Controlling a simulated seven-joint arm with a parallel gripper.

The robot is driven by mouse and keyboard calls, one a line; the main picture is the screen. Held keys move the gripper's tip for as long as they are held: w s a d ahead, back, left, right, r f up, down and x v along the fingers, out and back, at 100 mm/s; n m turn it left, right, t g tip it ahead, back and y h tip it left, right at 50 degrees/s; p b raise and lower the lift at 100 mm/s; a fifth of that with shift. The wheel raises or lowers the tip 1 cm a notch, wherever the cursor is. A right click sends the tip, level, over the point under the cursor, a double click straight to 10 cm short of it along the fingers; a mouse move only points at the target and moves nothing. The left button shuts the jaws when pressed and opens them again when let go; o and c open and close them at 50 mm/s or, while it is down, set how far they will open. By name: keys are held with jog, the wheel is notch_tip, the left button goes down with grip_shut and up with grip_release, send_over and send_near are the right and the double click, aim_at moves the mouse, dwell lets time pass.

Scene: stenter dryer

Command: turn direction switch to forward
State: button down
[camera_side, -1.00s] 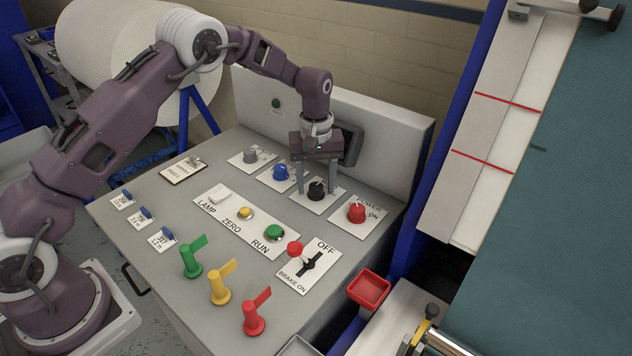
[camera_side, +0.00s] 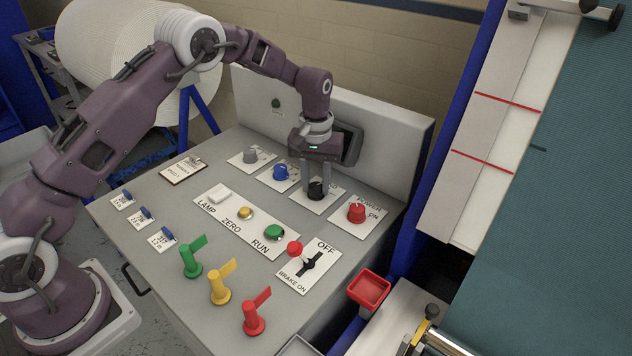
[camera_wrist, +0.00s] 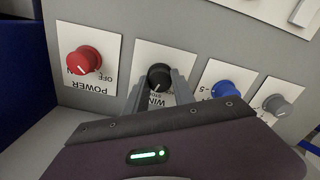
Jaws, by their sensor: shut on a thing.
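The black knob (camera_side: 316,189) sits on a white label plate on the grey control panel, between the blue and red knobs. It also shows in the wrist view (camera_wrist: 159,76), with a pale pointer line on its face. The label lettering by it is partly hidden by my gripper, so I cannot read it fully. My gripper (camera_side: 317,184) points down over this knob and is shut on it, one finger on each side. In the wrist view both fingers (camera_wrist: 160,84) flank the knob.
A red POWER knob (camera_side: 356,212) stands close to the right, a blue knob (camera_side: 280,172) and grey knob (camera_side: 250,155) to the left. Buttons, a brake switch (camera_side: 308,262) and coloured flags (camera_side: 220,288) stand in front.

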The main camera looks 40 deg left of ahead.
aim_at(316, 185)
jog(key=m, duration=0.5)
jog(key=shift+m, duration=0.3)
dwell(0.4)
jog(key=c, duration=1.1)
grip_release()
jog(key=shift+o, duration=0.2)
jog(key=shift+r, duration=0.15)
notch_tip(316, 185, up, 6)
jog(key=shift+f, duration=0.1)
jog(key=shift+r, duration=0.55)
